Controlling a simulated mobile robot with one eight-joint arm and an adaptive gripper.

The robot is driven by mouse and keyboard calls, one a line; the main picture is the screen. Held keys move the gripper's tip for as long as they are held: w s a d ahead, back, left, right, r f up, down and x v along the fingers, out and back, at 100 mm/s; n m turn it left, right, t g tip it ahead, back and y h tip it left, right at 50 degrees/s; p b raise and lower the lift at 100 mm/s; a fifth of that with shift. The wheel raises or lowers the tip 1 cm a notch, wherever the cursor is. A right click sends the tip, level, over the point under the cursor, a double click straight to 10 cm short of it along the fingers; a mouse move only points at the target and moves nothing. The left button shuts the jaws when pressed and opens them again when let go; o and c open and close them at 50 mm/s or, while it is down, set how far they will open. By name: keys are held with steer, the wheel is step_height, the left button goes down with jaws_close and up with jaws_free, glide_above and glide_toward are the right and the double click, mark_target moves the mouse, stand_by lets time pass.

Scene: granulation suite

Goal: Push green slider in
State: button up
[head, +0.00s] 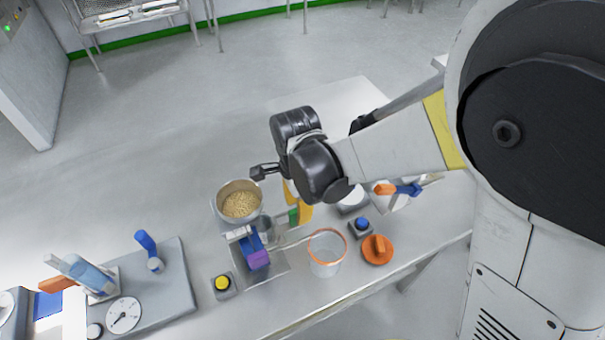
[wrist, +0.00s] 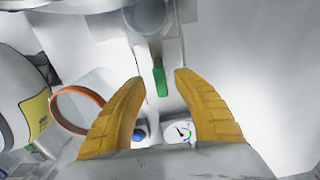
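The green slider (head: 293,216) is a small green block on the side of the granulator unit, right of its grain bowl (head: 240,203). In the wrist view the green slider (wrist: 160,77) shows upright between the two fingertips, on a grey rail. My gripper (head: 299,204) has yellow fingers and hangs just beside the slider in the head view, partly hidden by its own dark wrist. In the wrist view my gripper (wrist: 161,82) is open, with a clear gap and nothing held. I cannot tell whether a finger touches the slider.
A clear beaker with an orange rim (head: 326,254), a blue button (head: 361,225) and an orange knob (head: 377,249) stand right of the unit.

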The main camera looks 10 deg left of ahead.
steer(key=shift+f, duration=0.5)
steer(key=shift+c, duration=0.4)
jaws_close()
